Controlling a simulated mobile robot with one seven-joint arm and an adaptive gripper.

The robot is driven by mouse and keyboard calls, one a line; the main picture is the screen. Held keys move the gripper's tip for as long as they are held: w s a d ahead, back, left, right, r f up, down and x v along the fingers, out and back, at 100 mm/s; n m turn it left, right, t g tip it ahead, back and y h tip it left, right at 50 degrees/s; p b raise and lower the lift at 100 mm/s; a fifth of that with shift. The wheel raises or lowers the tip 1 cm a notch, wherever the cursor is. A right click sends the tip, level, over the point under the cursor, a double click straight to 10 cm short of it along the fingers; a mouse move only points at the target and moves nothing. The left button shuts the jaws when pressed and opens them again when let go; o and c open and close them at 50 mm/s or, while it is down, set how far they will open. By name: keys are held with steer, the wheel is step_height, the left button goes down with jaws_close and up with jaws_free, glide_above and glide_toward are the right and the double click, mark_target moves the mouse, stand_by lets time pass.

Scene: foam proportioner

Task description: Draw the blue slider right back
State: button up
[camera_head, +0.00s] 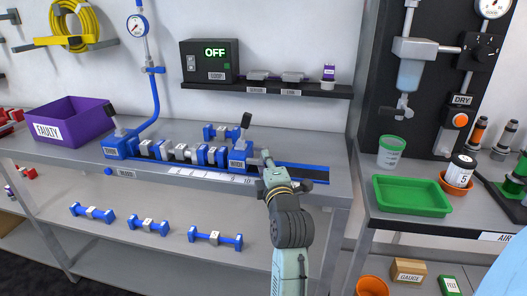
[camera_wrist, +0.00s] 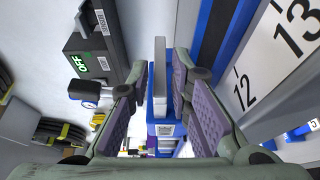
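The blue slider (camera_head: 238,158) is a block with a small white label and a black-knobbed lever. It sits toward the right of the blue rail (camera_head: 300,168) on the bench, right of a row of blue and grey pieces (camera_head: 182,152). My gripper (camera_head: 267,160) is just right of the slider, low over the rail. In the wrist view, my gripper (camera_wrist: 160,78) is open, its purple pads on either side of an upright grey plate with blue parts (camera_wrist: 160,105). Gaps show beside the plate; I cannot tell whether either pad touches it.
A numbered white scale (camera_head: 215,176) runs along the rail's front; 12 and 13 show in the wrist view. A purple bin (camera_head: 70,121) stands left. A shelf (camera_head: 270,88) holds the OFF box (camera_head: 209,61). Bare rail and bench lie right of my gripper.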

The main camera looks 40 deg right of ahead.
steer(key=shift+p+x, duration=0.4)
steer(key=shift+x, duration=1.45)
steer(key=shift+c, duration=0.5)
jaws_close()
